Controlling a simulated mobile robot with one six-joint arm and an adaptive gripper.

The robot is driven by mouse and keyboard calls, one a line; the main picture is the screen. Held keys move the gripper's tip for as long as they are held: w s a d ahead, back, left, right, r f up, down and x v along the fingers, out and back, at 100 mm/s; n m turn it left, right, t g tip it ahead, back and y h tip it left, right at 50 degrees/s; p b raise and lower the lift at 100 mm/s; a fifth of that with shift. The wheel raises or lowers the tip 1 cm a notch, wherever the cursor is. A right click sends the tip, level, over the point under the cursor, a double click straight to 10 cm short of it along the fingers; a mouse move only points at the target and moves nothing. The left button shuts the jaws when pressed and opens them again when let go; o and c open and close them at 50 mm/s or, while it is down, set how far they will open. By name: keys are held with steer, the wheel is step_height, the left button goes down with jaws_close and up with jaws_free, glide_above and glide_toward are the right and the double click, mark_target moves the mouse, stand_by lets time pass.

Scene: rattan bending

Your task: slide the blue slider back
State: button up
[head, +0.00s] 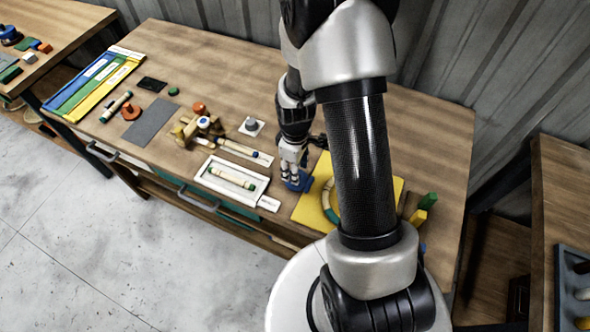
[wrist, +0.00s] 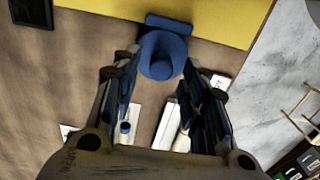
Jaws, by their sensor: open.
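A blue piece, which looks like the blue slider (wrist: 162,56), has a round knob and a flat block at the edge of the yellow board (wrist: 225,20). In the head view the blue slider (head: 298,184) sits by the left side of the yellow board (head: 310,209). My gripper (wrist: 159,68) is open, with its fingers on either side of the knob in the wrist view. In the head view my gripper (head: 291,174) points down just over the slider. I cannot tell whether the fingers touch it. My arm hides part of the yellow board.
A ring (head: 330,204) lies on the yellow board. A white tray (head: 205,178) holding a light stick stands to the left. A grey knob on a white plate (head: 252,127) is behind. Green and yellow blocks (head: 418,216) stand right. Bare wood (head: 235,85) lies at the back.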

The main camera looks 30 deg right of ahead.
step_height(320, 180, up, 10)
stand_by(0.3)
stand_by(0.4)
